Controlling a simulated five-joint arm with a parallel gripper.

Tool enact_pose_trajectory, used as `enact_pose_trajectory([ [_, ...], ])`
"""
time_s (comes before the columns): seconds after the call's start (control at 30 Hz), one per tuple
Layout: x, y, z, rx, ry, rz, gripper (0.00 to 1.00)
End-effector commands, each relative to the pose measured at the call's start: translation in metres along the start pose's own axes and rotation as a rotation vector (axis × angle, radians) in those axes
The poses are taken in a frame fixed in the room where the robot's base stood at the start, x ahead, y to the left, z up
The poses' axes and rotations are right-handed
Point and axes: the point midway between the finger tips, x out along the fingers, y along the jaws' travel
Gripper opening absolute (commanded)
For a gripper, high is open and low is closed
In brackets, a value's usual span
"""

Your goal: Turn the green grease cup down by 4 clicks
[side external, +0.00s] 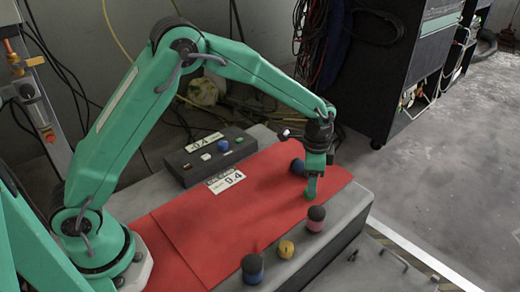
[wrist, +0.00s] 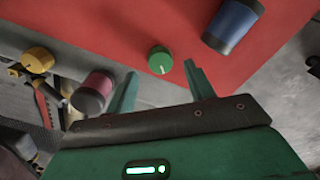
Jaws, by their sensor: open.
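The green grease cup (wrist: 159,60) is a short round knob with a white line on its top, standing on the red surface in the wrist view. My gripper (wrist: 160,73) is open, one green finger to each side and the cup just past the fingertips, roughly in line with the gap. No contact shows. In the side external view my gripper (side external: 311,180) points down at the red surface. A green patch at its lower end blends with the fingers, so I cannot clearly separate the cup there.
A yellow knob (side external: 286,249), a black-topped pink one (side external: 316,218) and a black-topped blue one (side external: 252,268) stand along the near edge. Another blue one (side external: 297,166) is close behind my gripper. A grey button box (side external: 185,167) sits at the back. The red surface's middle (side external: 225,225) is clear.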

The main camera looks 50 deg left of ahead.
Motion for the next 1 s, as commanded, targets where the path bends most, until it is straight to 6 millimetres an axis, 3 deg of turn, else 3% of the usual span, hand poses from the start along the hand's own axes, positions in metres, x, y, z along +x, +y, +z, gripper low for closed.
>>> enact_pose_trajectory([
  [0.3, -0.035, 0.001, -0.001, 0.002, 0.001, 0.0, 0.54],
  [0.8, -0.04, 0.001, 0.001, -0.001, 0.002, -0.001, 0.54],
  [1.0, -0.056, 0.001, 0.009, -0.033, 0.016, -0.012, 0.54],
])
